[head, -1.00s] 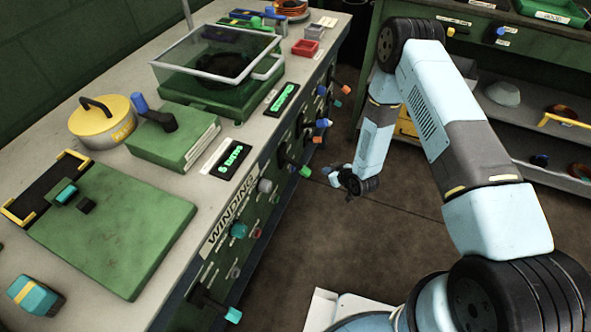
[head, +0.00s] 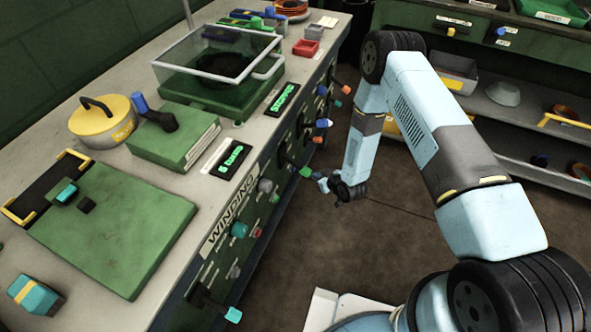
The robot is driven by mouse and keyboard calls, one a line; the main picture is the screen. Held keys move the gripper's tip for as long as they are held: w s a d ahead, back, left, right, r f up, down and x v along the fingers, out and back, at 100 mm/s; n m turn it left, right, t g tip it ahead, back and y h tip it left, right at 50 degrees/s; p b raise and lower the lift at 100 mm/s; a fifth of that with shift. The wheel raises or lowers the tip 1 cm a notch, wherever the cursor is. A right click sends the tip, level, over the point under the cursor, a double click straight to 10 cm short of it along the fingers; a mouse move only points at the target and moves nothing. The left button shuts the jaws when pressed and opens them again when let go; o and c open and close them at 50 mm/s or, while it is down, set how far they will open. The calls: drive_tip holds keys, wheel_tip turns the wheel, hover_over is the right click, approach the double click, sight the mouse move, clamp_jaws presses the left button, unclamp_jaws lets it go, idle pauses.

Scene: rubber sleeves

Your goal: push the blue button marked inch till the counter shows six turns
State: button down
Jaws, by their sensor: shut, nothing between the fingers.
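The front panel of the bench, labelled WINDING (head: 229,216), carries several knobs and levers. A round teal-blue knob or button (head: 239,230) sits just below that label; the small lettering beside the controls is too small to read, so I cannot tell which one is marked inch. The counter display (head: 230,160) shows a green digit and word; the digit looks like 5 or 6. My gripper (head: 338,201) is shut and empty, off the front of the panel, to the right of a green-tipped lever (head: 305,171). It appears apart from the controls.
A second display (head: 283,97) reads STOPPED. A clear-lidded box (head: 218,55) and yellow pot (head: 102,122) stand on the bench. The floor between bench and shelves is clear.

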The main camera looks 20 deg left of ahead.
drive_tip(key=shift+w+a, duration=0.15)
drive_tip(key=shift+a, duration=1.3)
drive_tip(key=shift+w+a, duration=0.1)
drive_tip(key=shift+a, duration=1.3)
drive_tip(key=shift+a, duration=0.1)
drive_tip(key=shift+a, duration=0.35)
drive_tip(key=shift+a, duration=0.3)
idle(0.7)
drive_tip(key=shift+d, duration=0.75)
drive_tip(key=shift+s+d, duration=0.15)
drive_tip(key=shift+d, duration=1.1)
drive_tip(key=shift+s+d, duration=0.1)
drive_tip(key=shift+d, duration=1.15)
drive_tip(key=shift+r, duration=0.1)
